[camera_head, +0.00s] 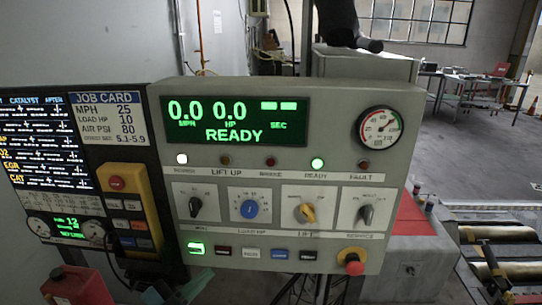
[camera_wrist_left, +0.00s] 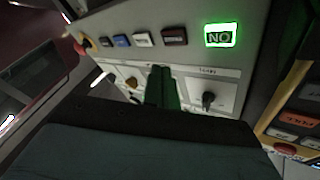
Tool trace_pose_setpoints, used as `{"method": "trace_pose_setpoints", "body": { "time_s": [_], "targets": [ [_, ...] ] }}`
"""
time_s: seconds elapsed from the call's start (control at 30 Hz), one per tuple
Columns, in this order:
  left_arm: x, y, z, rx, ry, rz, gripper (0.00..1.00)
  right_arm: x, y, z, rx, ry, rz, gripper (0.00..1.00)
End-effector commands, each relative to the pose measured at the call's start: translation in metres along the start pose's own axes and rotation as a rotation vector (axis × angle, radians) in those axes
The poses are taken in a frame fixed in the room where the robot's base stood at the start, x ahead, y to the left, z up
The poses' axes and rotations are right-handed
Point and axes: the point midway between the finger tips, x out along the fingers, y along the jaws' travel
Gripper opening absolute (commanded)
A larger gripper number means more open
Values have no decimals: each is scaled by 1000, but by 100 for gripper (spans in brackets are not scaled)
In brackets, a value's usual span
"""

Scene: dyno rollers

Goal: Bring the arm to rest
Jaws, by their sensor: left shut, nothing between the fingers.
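My left gripper (camera_head: 178,291) shows at the bottom edge of the head view, below the control panel (camera_head: 300,180), partly cut off by the frame. In the left wrist view its green fingers (camera_wrist_left: 162,86) are together with nothing between them, in front of the panel face. The panel appears turned over there, with its buttons above its knobs. Whether the fingers touch the panel I cannot tell. The panel's screen (camera_head: 235,122) reads READY, 0.0 MPH and 0.0 HP. The green lit button (camera_head: 196,248) at its lower left also shows in the left wrist view (camera_wrist_left: 220,35). My right gripper is not in view.
Left of the panel are a job card (camera_head: 107,108), a data screen (camera_head: 45,145) and a yellow pendant (camera_head: 136,205). A red container (camera_head: 80,288) stands at the lower left. Rollers (camera_head: 490,262) lie at the lower right. Open floor (camera_head: 460,150) lies behind on the right.

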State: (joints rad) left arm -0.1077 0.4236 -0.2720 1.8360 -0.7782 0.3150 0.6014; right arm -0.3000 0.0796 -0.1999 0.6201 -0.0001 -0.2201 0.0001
Motion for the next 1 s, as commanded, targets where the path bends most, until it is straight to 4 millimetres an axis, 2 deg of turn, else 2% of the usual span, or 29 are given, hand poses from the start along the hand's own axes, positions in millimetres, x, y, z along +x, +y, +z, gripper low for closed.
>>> {"method": "trace_pose_setpoints", "body": {
  "time_s": [0.2,0.37,0.5,0.63,0.8,1.0],
  "targets": [
    [-28,-24,21,-137,-299,-282,0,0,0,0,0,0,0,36],
    [-69,-18,43,-263,-582,-394,0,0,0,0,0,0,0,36],
    [-112,5,56,-386,-846,-408,0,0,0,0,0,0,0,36],
    [-152,37,56,-493,-1070,-355,0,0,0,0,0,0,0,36],
    [-191,73,45,-594,-1272,-251,0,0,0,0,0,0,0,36],
    [-225,105,25,-676,-1436,-117,0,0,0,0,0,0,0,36]
  ]
}}
